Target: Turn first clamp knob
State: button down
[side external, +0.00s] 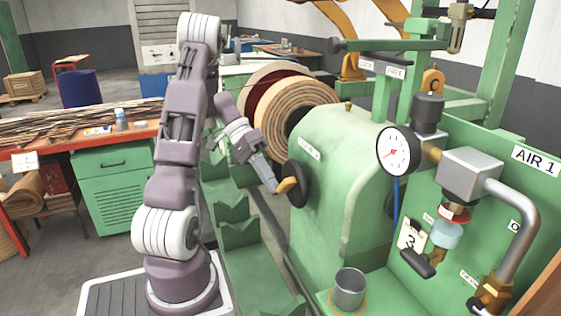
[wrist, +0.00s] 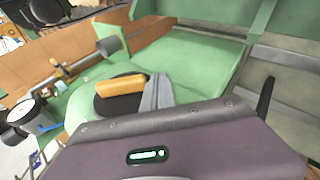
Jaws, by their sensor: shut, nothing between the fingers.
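The clamp knob, a black disc (side external: 299,183) with an orange grip bar (side external: 287,185), sits on the left face of the green machine housing. In the wrist view the orange bar (wrist: 121,86) lies across the black disc (wrist: 113,105). My gripper (side external: 276,189) is shut and empty, with its tip right at the orange bar. In the wrist view the gripper's grey fingers (wrist: 157,92) stand just right of the bar. I cannot tell whether they touch it. The gripper body hides part of the disc in the wrist view.
The green housing (side external: 337,165) fills the area right of my gripper. A large wound coil (side external: 290,105) stands behind it. A pressure gauge (side external: 397,151) and a metal cup (side external: 349,288) are on the right. Notched green supports (side external: 239,234) stand below my arm.

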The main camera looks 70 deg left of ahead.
jog(key=h, duration=0.1)
jog(key=f+h, duration=0.1)
jog(key=h, duration=0.1)
jog(key=shift+d+f+n, duration=0.1)
jog(key=shift+d+n, duration=0.2)
dwell(1.0)
